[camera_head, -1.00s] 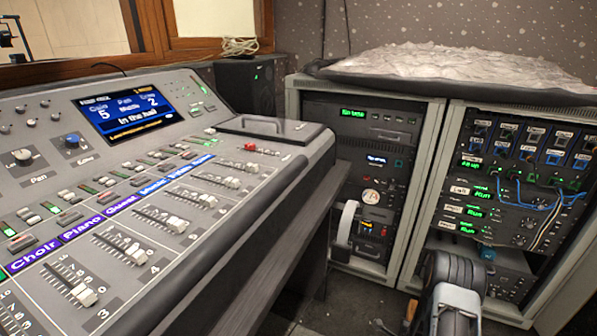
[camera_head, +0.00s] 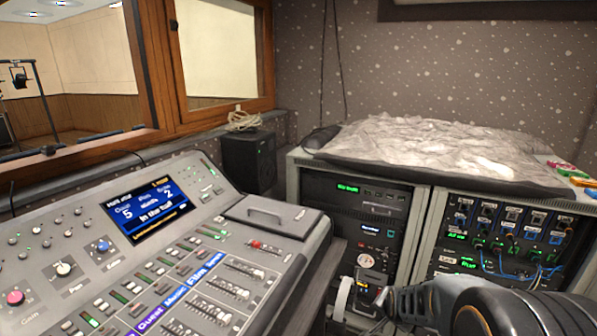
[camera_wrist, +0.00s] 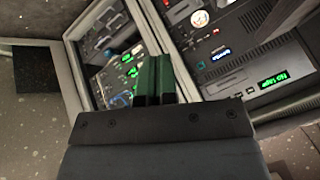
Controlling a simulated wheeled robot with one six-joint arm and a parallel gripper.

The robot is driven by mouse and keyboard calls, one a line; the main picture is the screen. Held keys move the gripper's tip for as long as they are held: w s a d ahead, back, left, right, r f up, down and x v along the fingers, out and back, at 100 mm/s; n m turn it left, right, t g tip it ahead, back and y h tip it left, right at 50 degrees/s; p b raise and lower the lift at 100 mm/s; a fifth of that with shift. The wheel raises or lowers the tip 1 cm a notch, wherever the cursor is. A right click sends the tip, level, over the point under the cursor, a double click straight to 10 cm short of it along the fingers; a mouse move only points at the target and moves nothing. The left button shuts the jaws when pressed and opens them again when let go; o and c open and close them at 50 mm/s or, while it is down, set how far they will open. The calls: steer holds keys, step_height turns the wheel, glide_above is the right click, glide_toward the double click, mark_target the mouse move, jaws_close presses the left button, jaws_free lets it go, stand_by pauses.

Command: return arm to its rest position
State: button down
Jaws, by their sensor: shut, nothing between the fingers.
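My gripper (camera_wrist: 155,80) shows in the wrist view as two dark green fingers pressed side by side, with nothing between them. It is in front of the equipment racks, which appear steeply tilted in that view. In the head view my arm (camera_head: 480,305) shows at the lower right, in front of the racks and to the right of the mixing desk (camera_head: 290,225). I cannot clearly make out the gripper itself in the head view. I cannot tell the gap between my gripper and the racks.
The left rack (camera_head: 385,205) and right rack (camera_head: 425,240) stand close behind my arm. A crumpled pale sheet (camera_head: 420,145) covers their top. A speaker (camera_head: 248,160) stands behind the desk. The space above the desk and racks is clear.

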steer(key=s+a+r+n+g+p, duration=0.1)
steer(key=s+a+r+n+p, duration=0.1)
steer(key=r, duration=0.6)
steer(key=s+a+r+n+g+p, duration=0.1)
steer(key=s+a+r+n+p, duration=0.2)
steer(key=s+r, duration=0.5)
steer(key=s+a+r+n+g+y+p, duration=0.1)
steer(key=s+r+n+p, duration=0.3)
steer(key=r, duration=0.5)
steer(key=s+a+p, duration=0.1)
steer(key=s+p, duration=0.1)
steer(key=shift+s+a+p, duration=0.15)
steer(key=shift+a+p, duration=0.15)
steer(key=shift+p, duration=0.05)
steer(key=shift+r, duration=0.1)
